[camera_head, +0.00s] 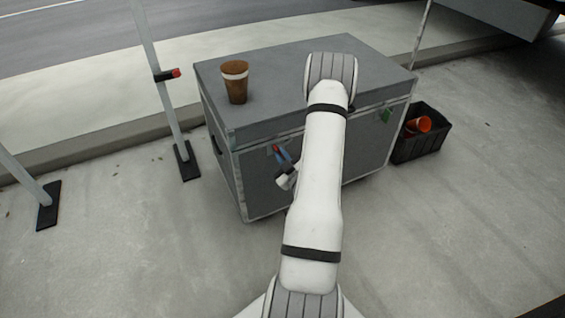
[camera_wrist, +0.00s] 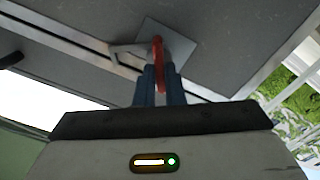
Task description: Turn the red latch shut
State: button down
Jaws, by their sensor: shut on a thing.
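The red latch (camera_wrist: 158,62) is on the front of the grey case, seen in the wrist view just above the fingers. In the head view it is a small red spot (camera_head: 276,148) near the case's left front edge. My gripper (camera_wrist: 158,82) has its blue fingers closed on the latch. In the head view the gripper (camera_head: 281,153) reaches the case front from below, left of my white arm. A green latch (camera_head: 386,115) sits on the right of the case front. My arm hides the middle of the front.
The grey case (camera_head: 290,68) stands on concrete, with a brown cup (camera_head: 236,88) on its lid. A black crate (camera_head: 432,147) with orange things is at its right. Stands with black feet (camera_head: 187,160) are at its left. The floor in front is clear.

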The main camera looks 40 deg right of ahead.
jog(key=shift+a+f+n+b, duration=0.1)
jog(key=shift+f+n+b, duration=0.05)
jog(key=shift+n+b, duration=2.45)
jog(key=shift+a+f+n+b, duration=0.1)
jog(key=shift+f+n+b, duration=0.05)
jog(key=shift+n+b, duration=2.4)
jog(key=shift+n+p, duration=0.5)
jog(key=shift+n, duration=0.25)
jog(key=c, duration=1.5)
grip_release()
